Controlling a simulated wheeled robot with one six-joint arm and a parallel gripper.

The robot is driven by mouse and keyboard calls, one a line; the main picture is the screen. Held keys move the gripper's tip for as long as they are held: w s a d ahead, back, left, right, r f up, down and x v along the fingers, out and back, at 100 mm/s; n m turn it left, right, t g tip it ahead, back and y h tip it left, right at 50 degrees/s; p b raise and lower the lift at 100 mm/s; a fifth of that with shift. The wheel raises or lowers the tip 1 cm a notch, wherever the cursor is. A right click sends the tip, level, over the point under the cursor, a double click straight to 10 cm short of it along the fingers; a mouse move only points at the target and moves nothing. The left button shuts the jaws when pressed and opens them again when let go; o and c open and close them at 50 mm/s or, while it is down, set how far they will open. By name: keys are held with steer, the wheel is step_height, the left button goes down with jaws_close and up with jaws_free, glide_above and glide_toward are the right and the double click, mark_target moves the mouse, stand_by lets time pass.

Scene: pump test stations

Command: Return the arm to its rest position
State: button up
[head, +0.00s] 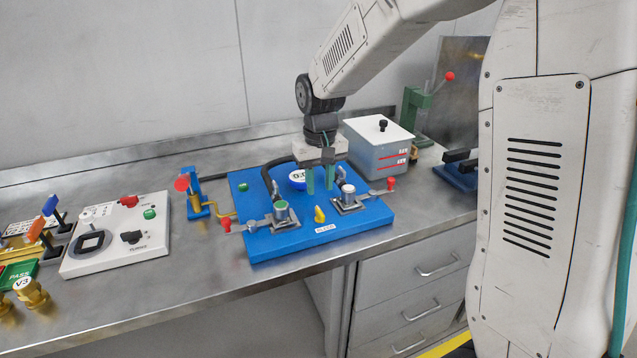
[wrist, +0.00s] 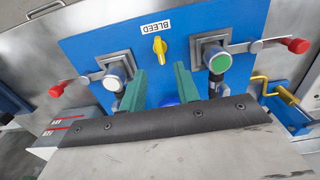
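My gripper (head: 320,188) hangs from my arm above the blue pump station (head: 290,243), fingers pointing down, in front of the round gauge (head: 297,176). In the wrist view its two green fingers (wrist: 159,75) are apart with only blue panel between them, so it is open and empty. My arm reaches out from the right over the bench. On the station, the green-topped fitting (head: 281,209) and the white-topped fitting (head: 348,191) sit in grey clamps with red-knobbed levers. A yellow bleed knob (head: 319,214) is between them. The gauge is partly hidden by the gripper.
A lidded grey tank (head: 378,150) stands close behind and right of my gripper. A green press (head: 418,112) stands farther right. A blue bracket with a red knob (head: 195,196) and a white control panel (head: 118,238) are left. The wall is behind.

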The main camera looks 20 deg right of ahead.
steer(key=shift+s+f, duration=0.1)
steer(key=shift+s, duration=0.2)
steer(key=s+r, duration=0.3)
steer(key=s, duration=0.7)
steer(key=s+d+r+t, duration=0.1)
steer(key=s+r, duration=0.3)
steer(key=s, duration=0.6)
steer(key=s+d+r, duration=0.1)
steer(key=s+r, duration=0.2)
steer(key=s, duration=0.7)
steer(key=shift+r, duration=0.2)
steer(key=shift+o, duration=0.5)
stand_by(0.4)
